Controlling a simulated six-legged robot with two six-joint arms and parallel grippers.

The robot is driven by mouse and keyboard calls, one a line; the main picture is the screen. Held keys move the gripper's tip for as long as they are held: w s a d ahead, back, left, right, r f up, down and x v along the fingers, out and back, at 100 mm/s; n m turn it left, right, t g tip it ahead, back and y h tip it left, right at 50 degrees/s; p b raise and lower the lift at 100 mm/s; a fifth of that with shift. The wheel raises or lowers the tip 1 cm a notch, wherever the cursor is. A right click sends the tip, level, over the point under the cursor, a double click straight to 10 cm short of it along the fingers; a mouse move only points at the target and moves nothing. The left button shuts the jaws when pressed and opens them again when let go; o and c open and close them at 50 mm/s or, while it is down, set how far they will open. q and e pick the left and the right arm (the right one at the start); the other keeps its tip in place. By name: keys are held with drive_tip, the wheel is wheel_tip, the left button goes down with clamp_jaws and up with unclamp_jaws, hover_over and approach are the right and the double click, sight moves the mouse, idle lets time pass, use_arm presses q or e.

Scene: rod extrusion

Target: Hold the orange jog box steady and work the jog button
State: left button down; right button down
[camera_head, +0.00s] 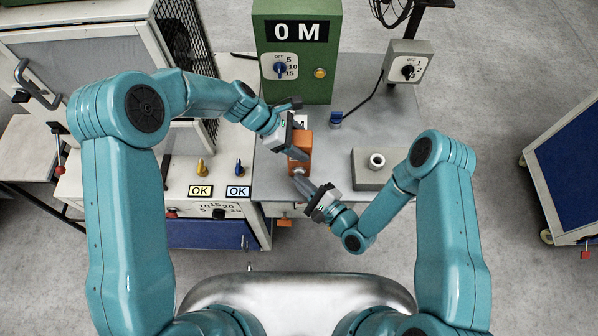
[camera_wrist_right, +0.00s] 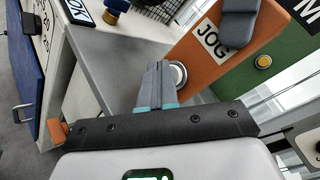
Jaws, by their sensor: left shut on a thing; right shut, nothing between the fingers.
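The orange jog box (camera_head: 300,158) stands at the near left part of the grey table, and it also shows in the right wrist view (camera_wrist_right: 212,76) with a white JOG label. My left gripper (camera_head: 297,143) is shut on its upper part; a dark finger of it shows in the wrist view (camera_wrist_right: 250,22). The jog button (camera_wrist_right: 178,75) is a pale round disc at the box's near end. My right gripper (camera_head: 297,180) is shut and empty, its fingertips right at the button and partly covering it. I cannot tell whether they touch or press it.
A green cabinet (camera_head: 297,60) with a "0 M" display, a dial and a yellow button stands behind. A grey switch box (camera_head: 408,62) stands at back right. A grey block with a ring (camera_head: 373,168) sits right of the jog box. White machinery with OK labels (camera_head: 201,191) is at left.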

drive_tip(key=shift+w, duration=0.25)
idle(0.3)
drive_tip(key=shift+s, duration=0.95)
drive_tip(key=shift+s+a, duration=0.1)
drive_tip(key=shift+s, duration=2.45)
idle(2.3)
drive_tip(key=s, duration=0.3)
drive_tip(key=shift+s+a, duration=0.1)
drive_tip(key=shift+s, duration=0.3)
